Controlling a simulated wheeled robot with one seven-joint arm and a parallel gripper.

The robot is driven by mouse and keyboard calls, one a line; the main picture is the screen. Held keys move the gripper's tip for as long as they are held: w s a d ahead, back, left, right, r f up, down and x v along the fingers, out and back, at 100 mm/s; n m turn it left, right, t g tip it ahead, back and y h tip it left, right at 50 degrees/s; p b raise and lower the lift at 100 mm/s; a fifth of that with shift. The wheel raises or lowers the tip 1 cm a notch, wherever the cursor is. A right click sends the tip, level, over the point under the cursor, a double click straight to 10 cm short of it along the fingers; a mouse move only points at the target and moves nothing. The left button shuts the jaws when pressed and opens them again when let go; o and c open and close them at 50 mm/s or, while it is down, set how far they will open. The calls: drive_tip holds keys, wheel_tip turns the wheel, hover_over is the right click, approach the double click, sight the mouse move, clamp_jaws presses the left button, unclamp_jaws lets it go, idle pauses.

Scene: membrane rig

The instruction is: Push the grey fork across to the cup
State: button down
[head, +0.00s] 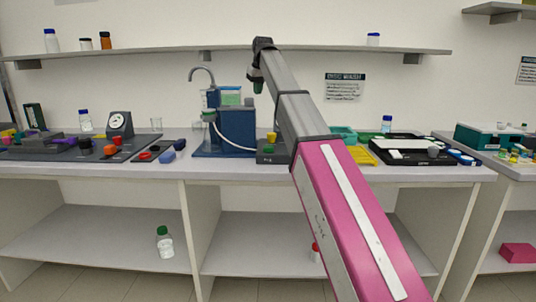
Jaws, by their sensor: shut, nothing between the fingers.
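My gripper (258,87) hangs at the end of my raised arm, high above the bench in front of the wall, just right of the blue rig. It is small and dark here, shut and empty, and touches nothing on the bench. I cannot make out a grey fork; it may be too small to tell or hidden behind my arm. A small grey cup-like piece (433,151) stands on the black tray (410,158) at the right of the bench, but I cannot tell if it is the cup.
The blue rig (232,130) with a grey tap stands mid-bench. A yellow tray (361,155) and green containers (343,133) lie right of my arm. Dark boards with coloured pieces (108,149) fill the left. A shelf (170,51) runs behind. The front bench strip is mostly clear.

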drive_tip(key=shift+f, duration=0.2)
drive_tip(key=shift+s+d+f, duration=0.1)
drive_tip(key=shift+s+f, duration=0.05)
drive_tip(key=shift+f, duration=0.8)
drive_tip(key=shift+s+f, duration=0.15)
drive_tip(key=shift+f, duration=0.75)
drive_tip(key=shift+w+a+r, duration=0.15)
drive_tip(key=shift+w+a, duration=0.1)
